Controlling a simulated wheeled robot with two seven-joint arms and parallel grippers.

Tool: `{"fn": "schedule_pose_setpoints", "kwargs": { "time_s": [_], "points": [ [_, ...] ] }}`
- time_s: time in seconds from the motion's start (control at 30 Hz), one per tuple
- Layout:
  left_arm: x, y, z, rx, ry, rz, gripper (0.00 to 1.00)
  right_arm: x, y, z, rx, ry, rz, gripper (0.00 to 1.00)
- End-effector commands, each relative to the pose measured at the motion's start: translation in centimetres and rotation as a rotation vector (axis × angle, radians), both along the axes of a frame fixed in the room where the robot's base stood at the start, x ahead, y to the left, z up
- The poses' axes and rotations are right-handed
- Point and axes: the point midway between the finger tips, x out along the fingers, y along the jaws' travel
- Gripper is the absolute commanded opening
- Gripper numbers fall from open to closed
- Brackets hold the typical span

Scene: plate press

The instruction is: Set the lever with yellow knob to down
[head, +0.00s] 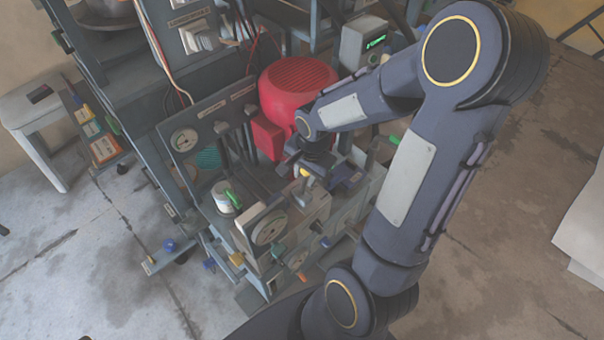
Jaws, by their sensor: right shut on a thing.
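The yellow knob (305,172) of the lever shows in the head view on the press, below the red motor housing. My right gripper (309,176) reaches down to it from above and is shut on the lever at the knob. The gripper and wrist hide most of the lever, so its exact angle is hard to tell. My left gripper is out of view.
A grey stool (40,108) stands at the left. Floor at right is mostly clear.

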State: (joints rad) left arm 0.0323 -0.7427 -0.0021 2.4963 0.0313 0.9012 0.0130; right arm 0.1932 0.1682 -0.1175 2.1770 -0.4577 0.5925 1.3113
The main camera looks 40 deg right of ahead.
Motion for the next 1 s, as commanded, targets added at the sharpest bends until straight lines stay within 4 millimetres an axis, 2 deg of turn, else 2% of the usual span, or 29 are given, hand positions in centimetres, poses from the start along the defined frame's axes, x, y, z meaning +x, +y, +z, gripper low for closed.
{"fn": "schedule_pose_setpoints", "kwargs": {
  "time_s": [0.03,0.17,0.23,0.5,1.0],
  "points": [
    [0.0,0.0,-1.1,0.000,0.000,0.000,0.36,-0.5,-0.1,-0.5,0.003,-0.037,-0.004,0.00],
    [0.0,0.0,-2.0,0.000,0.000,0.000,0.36,-1.5,-0.1,-0.7,0.011,-0.129,-0.004,0.00],
    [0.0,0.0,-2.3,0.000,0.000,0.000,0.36,-1.9,-0.1,-0.7,0.011,-0.120,-0.002,0.00],
    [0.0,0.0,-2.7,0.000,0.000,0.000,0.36,-3.5,-0.2,-1.2,0.011,-0.113,-0.002,0.00],
    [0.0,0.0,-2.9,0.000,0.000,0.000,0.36,-4.4,-0.3,-1.7,0.012,-0.103,-0.002,0.00]
  ]
}}
